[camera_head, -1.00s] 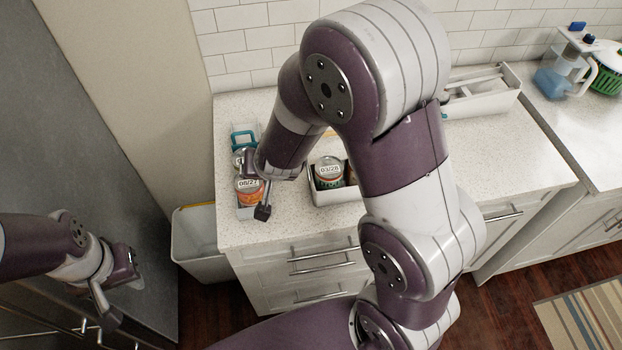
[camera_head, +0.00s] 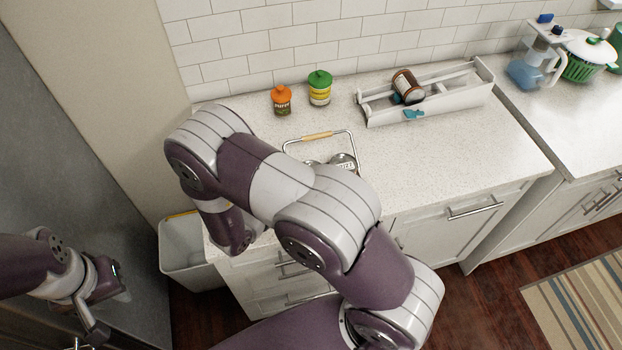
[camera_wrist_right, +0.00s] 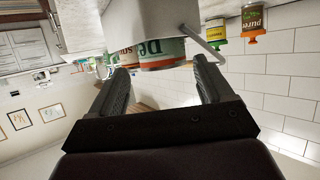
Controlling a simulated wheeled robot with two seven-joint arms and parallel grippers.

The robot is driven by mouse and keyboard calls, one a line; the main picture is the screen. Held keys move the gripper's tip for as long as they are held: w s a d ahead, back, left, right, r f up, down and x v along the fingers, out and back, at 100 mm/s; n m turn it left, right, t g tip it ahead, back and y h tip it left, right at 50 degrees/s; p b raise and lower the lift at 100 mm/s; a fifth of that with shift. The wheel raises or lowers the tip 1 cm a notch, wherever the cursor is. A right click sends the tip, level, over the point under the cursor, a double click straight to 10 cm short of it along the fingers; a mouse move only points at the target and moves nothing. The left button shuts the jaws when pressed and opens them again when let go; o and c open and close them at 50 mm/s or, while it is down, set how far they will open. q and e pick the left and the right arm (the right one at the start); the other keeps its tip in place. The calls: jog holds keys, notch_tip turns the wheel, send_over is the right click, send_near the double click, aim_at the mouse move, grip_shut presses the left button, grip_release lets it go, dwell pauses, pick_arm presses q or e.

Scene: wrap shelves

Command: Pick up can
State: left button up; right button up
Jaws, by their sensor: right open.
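In the right wrist view, which is upside down, a can (camera_wrist_right: 162,52) with a green, white and red label shows at the opening of a white container (camera_wrist_right: 150,20). My right gripper (camera_wrist_right: 160,76) is open, with its two fingers to either side of the can's near end. No contact shows. In the head view two can tops (camera_head: 343,161) show inside a wire-handled caddy (camera_head: 318,136), partly behind my right arm. My right gripper is hidden there. My left gripper (camera_head: 113,311) is at the lower left, fingers apart and empty, away from the counter.
An orange-capped bottle (camera_head: 281,100) and a green-capped bottle (camera_head: 320,89) stand near the tiled wall. A white tray (camera_head: 430,110) holds a brown jar (camera_head: 407,87). A pitcher (camera_head: 530,70) is at the far right. A bin (camera_head: 190,255) stands left of the counter (camera_head: 450,155).

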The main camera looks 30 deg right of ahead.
jog(key=x, duration=0.1)
jog(key=p+x, duration=0.1)
jog(key=x, duration=0.1)
jog(key=p+x, duration=0.1)
jog(key=x, duration=0.1)
jog(key=shift+w+d+r, duration=0.1)
jog(key=shift+d+r, duration=0.05)
jog(key=shift+r, duration=0.2)
jog(key=shift+w+d+f, duration=0.15)
jog(key=shift+d+f, duration=0.05)
jog(key=shift+f, duration=0.05)
jog(key=shift+a, duration=0.1)
jog(key=c, duration=0.9)
jog(key=shift+r, duration=0.1)
jog(key=shift+c, duration=0.3)
